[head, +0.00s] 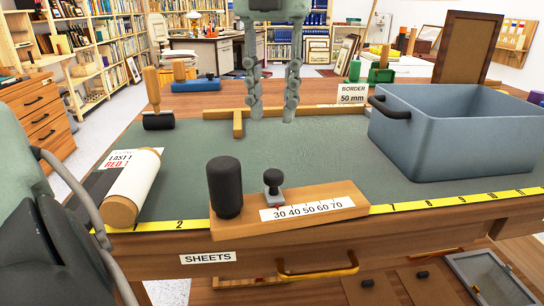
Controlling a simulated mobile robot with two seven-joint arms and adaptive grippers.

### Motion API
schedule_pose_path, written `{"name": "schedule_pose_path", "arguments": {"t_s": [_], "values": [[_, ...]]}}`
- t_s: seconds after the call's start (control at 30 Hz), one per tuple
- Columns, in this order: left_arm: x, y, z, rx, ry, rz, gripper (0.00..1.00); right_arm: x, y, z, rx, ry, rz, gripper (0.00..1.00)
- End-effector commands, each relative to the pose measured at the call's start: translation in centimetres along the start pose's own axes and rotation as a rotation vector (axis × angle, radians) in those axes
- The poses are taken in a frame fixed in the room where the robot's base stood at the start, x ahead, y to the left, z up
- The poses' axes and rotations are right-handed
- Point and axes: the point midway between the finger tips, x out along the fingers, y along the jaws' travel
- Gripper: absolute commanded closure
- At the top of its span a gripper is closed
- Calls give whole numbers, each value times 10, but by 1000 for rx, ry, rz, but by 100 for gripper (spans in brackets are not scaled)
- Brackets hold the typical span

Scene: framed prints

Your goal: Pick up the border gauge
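The border gauge (345,200) is a wooden block lying along the front edge of the table. It has a white scale reading 30 to 70 and a small black knob (272,181) on a slider. A thick black cylinder (226,188) stands upright at its left end. My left gripper (272,118) points down over the back part of the green mat, its two fingers apart with nothing between them. It is behind the gauge and clear of it. My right gripper is not in view.
A blue-grey bin (470,150) stands at right, beside a "BORDER 50 mm" card (352,95). A paper roll (133,190) lies at left and a wooden-handled roller (155,100) stands behind it. Wooden strips lie at the back. The green mat (320,150) is bare in the middle.

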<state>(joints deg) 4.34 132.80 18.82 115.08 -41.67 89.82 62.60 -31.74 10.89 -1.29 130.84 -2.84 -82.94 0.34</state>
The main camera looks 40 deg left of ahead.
Motion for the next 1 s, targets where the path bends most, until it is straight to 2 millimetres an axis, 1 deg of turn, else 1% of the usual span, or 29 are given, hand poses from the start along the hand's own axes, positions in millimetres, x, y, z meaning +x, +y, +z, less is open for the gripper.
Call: {"name": "schedule_pose_path", "arguments": {"t_s": [0.03, 0.07, 0.1, 0.2, 0.3, 0.4, 0.5, 0.77, 0.9, 1.0], "values": [[10, -5, -10, 159, 6, 0, 64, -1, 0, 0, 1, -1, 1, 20], [14, -8, -16, 265, 7, 0, 60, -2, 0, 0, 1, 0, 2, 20], [20, -12, -23, 407, 8, 0, 55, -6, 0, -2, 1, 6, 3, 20], [31, -18, -40, 726, 4, 0, 43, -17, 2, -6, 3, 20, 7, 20], [38, -22, -52, 961, -2, 0, 31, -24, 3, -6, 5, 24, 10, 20], [43, -24, -58, 1089, -6, 0, 20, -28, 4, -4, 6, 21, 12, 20], [51, -24, -60, 1130, -5, 1, 20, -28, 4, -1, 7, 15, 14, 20], [81, -23, -56, 1127, -3, 0, 20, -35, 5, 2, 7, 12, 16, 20], [102, -22, -52, 1125, -3, -2, 20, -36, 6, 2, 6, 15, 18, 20], [115, -22, -52, 1124, -5, 0, 20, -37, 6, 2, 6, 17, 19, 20]]}}
